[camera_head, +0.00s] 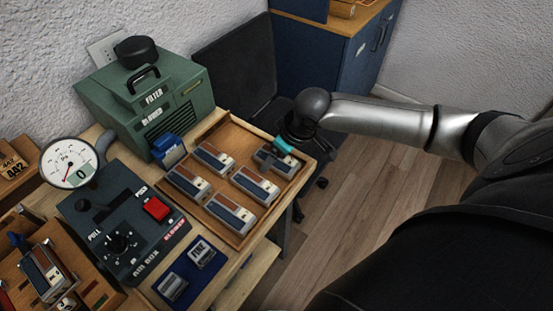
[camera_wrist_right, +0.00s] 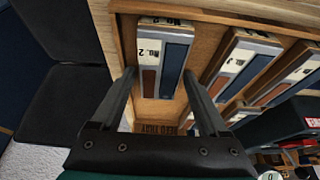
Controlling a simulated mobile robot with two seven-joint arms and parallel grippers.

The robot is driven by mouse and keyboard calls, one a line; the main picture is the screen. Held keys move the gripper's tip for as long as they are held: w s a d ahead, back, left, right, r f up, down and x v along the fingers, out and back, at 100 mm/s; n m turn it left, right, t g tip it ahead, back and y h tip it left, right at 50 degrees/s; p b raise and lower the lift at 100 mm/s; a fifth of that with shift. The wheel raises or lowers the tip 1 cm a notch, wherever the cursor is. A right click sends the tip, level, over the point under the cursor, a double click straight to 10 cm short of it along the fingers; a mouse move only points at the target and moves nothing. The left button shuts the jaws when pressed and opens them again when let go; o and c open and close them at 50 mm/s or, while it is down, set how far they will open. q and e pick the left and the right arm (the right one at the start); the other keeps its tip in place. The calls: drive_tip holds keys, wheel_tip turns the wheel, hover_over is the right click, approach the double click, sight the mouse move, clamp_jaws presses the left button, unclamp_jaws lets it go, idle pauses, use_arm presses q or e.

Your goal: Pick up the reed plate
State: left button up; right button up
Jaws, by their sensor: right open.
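Several reed plates with brown and blue faces and pale, numbered ends lie in a wooden tray (camera_head: 226,128); I cannot tell which one is meant. One reed plate (camera_head: 270,163) is at the tray's right corner, under my right gripper (camera_head: 284,146), which partly hides it. In the right wrist view this plate (camera_wrist_right: 174,60), marked No. 2, lies between the open fingers of the gripper (camera_wrist_right: 158,73). I cannot tell whether the fingers touch it. Another reed plate (camera_wrist_right: 236,62), also marked No. 2, lies beside it. My left gripper is not in view.
A green filter box (camera_head: 150,95) stands behind the tray. A dark air box (camera_head: 122,225) with a red button and a round gauge (camera_head: 68,163) stand at left. A black chair (camera_head: 237,65) is beyond the table.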

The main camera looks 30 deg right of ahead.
drive_tip(key=shift+f, duration=0.15)
idle(0.3)
clamp_jaws()
idle(0.4)
